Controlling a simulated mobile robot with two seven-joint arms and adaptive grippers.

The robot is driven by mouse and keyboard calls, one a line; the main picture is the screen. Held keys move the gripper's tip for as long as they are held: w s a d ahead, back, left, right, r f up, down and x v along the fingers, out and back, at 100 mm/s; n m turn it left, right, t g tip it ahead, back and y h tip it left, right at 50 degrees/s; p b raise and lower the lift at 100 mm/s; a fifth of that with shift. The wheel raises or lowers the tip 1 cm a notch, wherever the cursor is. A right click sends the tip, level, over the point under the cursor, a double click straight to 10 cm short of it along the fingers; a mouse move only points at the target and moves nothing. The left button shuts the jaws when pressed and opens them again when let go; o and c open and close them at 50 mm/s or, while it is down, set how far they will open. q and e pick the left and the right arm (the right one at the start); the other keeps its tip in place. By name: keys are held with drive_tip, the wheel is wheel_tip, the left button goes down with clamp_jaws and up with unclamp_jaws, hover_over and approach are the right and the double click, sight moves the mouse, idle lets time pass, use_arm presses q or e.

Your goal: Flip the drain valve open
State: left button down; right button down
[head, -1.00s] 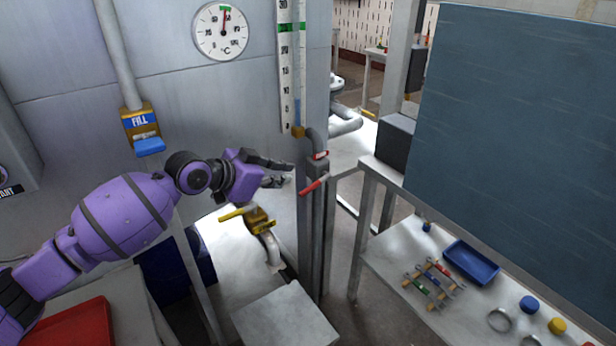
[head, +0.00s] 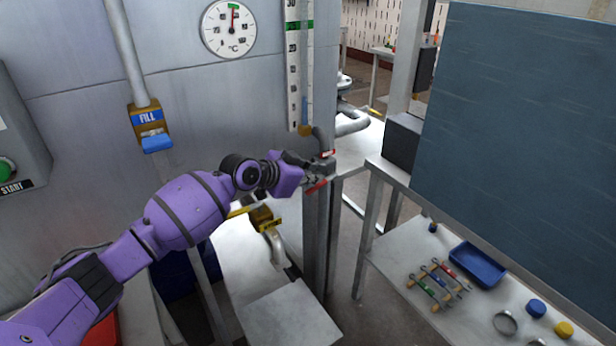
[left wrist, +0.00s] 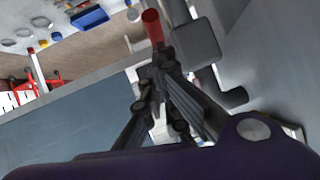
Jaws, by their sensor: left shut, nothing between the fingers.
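A valve with a red lever (head: 317,187) sits on the pipe at the top of a grey post. A small red label (head: 328,153) is on its upper side. My left gripper (head: 318,170) is shut and empty, right at this valve and just above the red lever. In the left wrist view the closed fingertips (left wrist: 157,62) are close to the red lever (left wrist: 152,27); I cannot tell whether they touch. A yellow-handled valve (head: 262,217) sits lower on a bent pipe, partly behind my arm. I cannot read which valve is labelled drain. My right gripper is not in view.
A blue FILL valve (head: 153,133) and a round temperature dial (head: 229,28) are on the tank wall. A workbench (head: 400,262) with a blue tray (head: 478,263) and small tools stands at right.

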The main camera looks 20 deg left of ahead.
sight(312, 189)
use_arm(q)
drive_tip(key=shift+f, duration=0.2)
idle(0.5)
drive_tip(key=shift+s+a+f, duration=0.1)
drive_tip(key=shift+s+f, duration=0.05)
drive_tip(key=shift+f, duration=0.25)
drive_tip(key=shift+s+a+f+b, duration=0.1)
drive_tip(key=shift+f+b, duration=0.35)
drive_tip(key=shift+f, duration=0.2)
drive_tip(key=shift+s+a+f+b, duration=0.1)
drive_tip(key=shift+f+b, duration=0.35)
drive_tip(key=shift+f, duration=0.15)
drive_tip(key=f, duration=0.1)
drive_tip(key=f+b, duration=0.2)
drive_tip(key=shift+w+d, duration=0.25)
drive_tip(key=shift+w, duration=0.05)
